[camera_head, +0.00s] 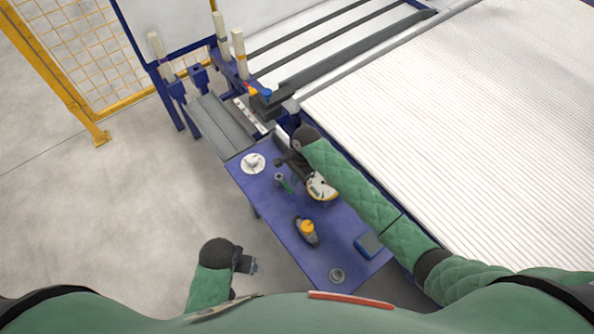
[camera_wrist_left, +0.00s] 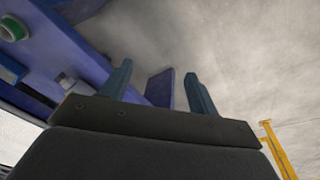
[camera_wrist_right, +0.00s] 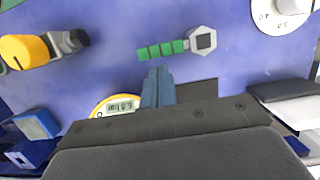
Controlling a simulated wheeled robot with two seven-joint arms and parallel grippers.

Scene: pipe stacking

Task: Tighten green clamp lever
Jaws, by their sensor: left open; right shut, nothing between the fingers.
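The green clamp lever (camera_wrist_right: 165,49) lies over the blue table surface in the right wrist view, its ribbed green handle joined to a grey hexagonal head (camera_wrist_right: 201,40). In the head view the lever (camera_head: 285,184) is small, near the middle of the blue table. My right gripper (camera_wrist_right: 158,72) is shut and empty, its fingertips just below the green handle in the right wrist view; I cannot tell whether they touch it. In the head view the right gripper (camera_head: 280,162) is above the table. My left gripper (camera_head: 250,265) is open and empty, off the table's left side.
A white ribbed conveyor (camera_head: 470,110) borders the right. Open floor lies left.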

